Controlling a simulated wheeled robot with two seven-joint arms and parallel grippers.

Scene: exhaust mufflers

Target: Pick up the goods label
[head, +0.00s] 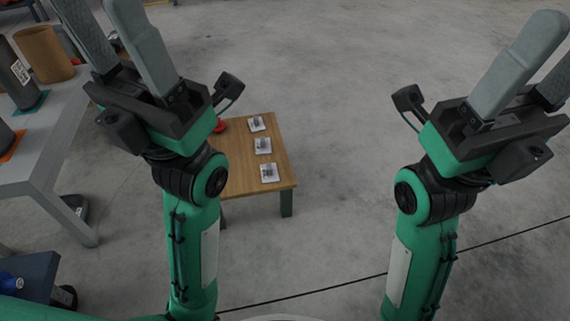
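Three small white label-like pieces, each with a grey part on it, lie in a row on a wooden table: the far one (256,123), the middle one (263,146) and the near one (269,173). I cannot tell which is the goods label. A white coded label (20,72) also shows on a dark cylinder at the far left. My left gripper (95,8) is raised, open and empty, left of the wooden table. My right gripper (556,42) is raised, open and empty at the upper right, away from the table; its second finger is partly cut off.
The wooden table (235,180) stands on a grey floor, with a red object (220,126) partly hidden by my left gripper. A grey table (55,135) at left holds a brown cylinder (45,55) and dark cylinders.

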